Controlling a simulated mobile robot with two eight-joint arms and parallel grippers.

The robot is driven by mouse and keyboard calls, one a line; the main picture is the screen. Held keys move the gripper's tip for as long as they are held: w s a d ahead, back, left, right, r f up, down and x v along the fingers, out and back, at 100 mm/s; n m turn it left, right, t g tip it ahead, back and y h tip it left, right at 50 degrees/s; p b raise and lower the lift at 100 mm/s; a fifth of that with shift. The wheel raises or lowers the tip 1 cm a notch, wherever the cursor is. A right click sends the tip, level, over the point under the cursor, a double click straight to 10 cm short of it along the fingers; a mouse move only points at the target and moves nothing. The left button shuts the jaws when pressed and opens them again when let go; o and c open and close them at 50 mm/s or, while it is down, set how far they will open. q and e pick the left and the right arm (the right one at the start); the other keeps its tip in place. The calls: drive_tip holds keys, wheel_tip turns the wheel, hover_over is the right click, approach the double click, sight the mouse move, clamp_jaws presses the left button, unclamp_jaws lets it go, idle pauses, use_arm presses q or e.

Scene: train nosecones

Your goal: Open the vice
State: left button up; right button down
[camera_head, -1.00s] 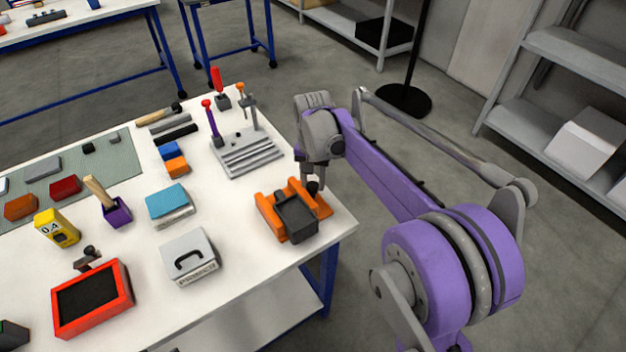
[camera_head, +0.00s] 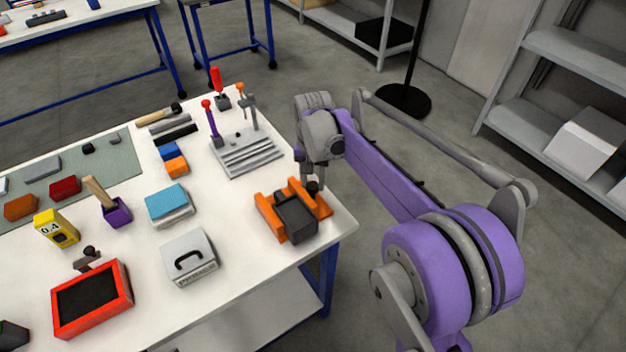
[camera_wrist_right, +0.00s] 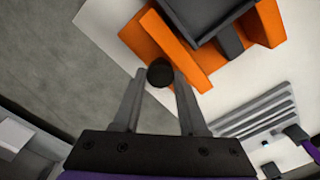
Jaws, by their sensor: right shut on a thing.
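The orange vice (camera_head: 267,216) sits at the right corner of the white workbench, with a dark grey block-like part (camera_head: 296,217) in its middle. It also shows in the right wrist view (camera_wrist_right: 184,57). A black round knob (camera_wrist_right: 160,72) stands at the vice's outer side, facing my right arm. My right gripper (camera_head: 311,180) reaches down to this knob from the bench's right edge. In the right wrist view its two fingers (camera_wrist_right: 158,79) are on either side of the knob and shut on it. My left gripper is not in view.
A grey grooved rack (camera_head: 247,156) with upright tools stands behind the vice. A grey box with a black handle (camera_head: 189,257) and a blue-topped block (camera_head: 169,203) lie to its left. A red-framed tray (camera_head: 124,285) is farther left. Open floor lies right of the workbench (camera_head: 240,290).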

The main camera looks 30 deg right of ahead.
drive_tip(key=shift+s+a+f, duration=0.15)
drive_tip(key=shift+a, duration=0.05)
drive_tip(key=shift+c, duration=2.2)
unclamp_jaws()
